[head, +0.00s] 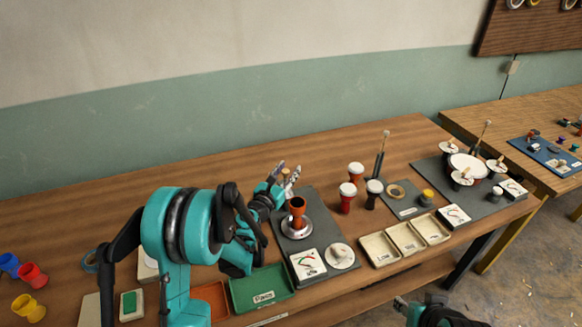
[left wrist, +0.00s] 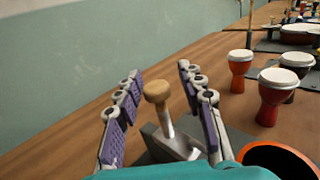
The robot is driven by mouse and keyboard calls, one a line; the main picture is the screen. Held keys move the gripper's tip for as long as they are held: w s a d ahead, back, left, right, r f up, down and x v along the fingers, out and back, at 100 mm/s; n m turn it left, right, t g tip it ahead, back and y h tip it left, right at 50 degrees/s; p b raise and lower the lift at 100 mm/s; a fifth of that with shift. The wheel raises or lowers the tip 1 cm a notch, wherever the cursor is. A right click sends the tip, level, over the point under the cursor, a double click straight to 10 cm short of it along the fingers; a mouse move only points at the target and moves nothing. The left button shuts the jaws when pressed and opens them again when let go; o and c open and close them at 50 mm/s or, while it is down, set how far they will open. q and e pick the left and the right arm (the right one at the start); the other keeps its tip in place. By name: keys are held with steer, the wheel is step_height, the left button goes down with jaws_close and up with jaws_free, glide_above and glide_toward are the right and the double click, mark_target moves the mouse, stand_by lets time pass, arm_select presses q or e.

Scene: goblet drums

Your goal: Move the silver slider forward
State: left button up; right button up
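The silver slider (left wrist: 168,126) is a metal post with a round wooden knob (left wrist: 157,92), rising from a grey bracket in the left wrist view. In the head view the knob (head: 286,172) is small and partly hidden by the fingers. My left gripper (left wrist: 158,74) is open, with one purple-padded finger on each side of the post and visible gaps to both. In the head view my left gripper (head: 288,168) is at the back left edge of the dark board (head: 322,215). My right gripper does not show clearly; only part of my right arm appears at the bottom.
An orange-brown goblet drum (head: 297,209) stands on a silver disc just in front of the gripper. Several red and dark drums (head: 347,196) stand to the right. A green parts tray (head: 262,288) lies in front. The wooden table behind the gripper is clear.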

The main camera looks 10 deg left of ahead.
arm_select(q)
steer(key=s+a, duration=0.1)
steer(key=s, duration=0.8)
steer(key=shift+a, duration=0.35)
steer(key=s+d+r+m+g+h, duration=0.25)
steer(key=s+d+m+g, duration=0.55)
steer(key=m, duration=1)
steer(key=s+a+f+m+g+y, duration=0.1)
steer(key=s+a+m+y, duration=0.1)
steer(key=s+m, duration=0.6)
steer(key=s+a+f+m+g+y, duration=0.1)
steer(key=s+a+f+m+y, duration=0.1)
steer(key=s+m+y, duration=0.2)
steer(key=s+m, duration=0.3)
steer(key=s, duration=0.4)
steer(key=shift+s+a+m+g, duration=0.3)
steer(key=shift+m, duration=0.1)
steer(key=shift+f, duration=0.1)
stand_by(0.3)
